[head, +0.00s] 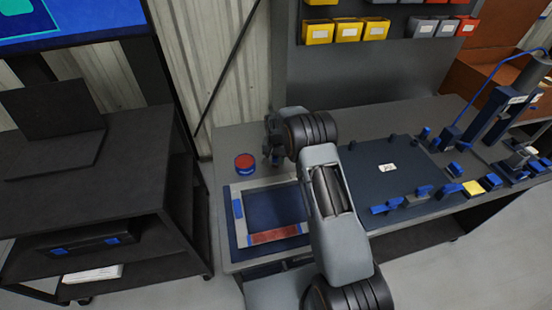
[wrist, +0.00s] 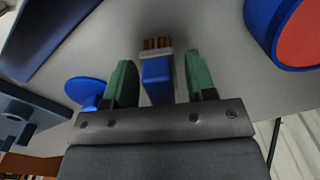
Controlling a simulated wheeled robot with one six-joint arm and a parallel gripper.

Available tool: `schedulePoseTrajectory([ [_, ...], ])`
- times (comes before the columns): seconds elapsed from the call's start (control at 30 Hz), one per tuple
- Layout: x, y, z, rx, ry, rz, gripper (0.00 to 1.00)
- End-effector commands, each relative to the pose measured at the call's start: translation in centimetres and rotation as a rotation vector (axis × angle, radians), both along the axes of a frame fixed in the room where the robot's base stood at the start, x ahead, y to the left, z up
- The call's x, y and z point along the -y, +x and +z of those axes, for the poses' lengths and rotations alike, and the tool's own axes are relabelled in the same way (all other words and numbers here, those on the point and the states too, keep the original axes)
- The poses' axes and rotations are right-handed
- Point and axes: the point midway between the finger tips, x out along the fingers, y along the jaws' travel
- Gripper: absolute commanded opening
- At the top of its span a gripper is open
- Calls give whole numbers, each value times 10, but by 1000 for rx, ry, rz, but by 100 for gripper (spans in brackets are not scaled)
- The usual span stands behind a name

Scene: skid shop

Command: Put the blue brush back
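The blue brush (wrist: 157,82) shows in the wrist view, with a blue handle, a pale ferrule and brown bristles pointing away from me. It lies between the green fingers of my gripper (wrist: 159,58). The fingers are apart, with a visible gap at the brush's right side and a narrow one at its left. In the head view my gripper (head: 272,142) is low over the back left of the grey bench (head: 228,140). The brush cannot be made out there.
A round blue tin with a red top (head: 245,162) stands just left of my gripper; it also shows in the wrist view (wrist: 290,30). A framed blue panel (head: 270,208) lies in front. A dark plate (head: 395,175) and blue fixtures fill the right.

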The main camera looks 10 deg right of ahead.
Motion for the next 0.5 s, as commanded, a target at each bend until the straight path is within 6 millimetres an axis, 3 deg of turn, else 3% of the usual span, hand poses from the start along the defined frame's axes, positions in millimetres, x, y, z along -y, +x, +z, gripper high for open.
schedulePoseTrajectory([
  [0.3,0,0,2,0,0,0,56],
  [0.5,0,1,22,4,0,0,56],
])
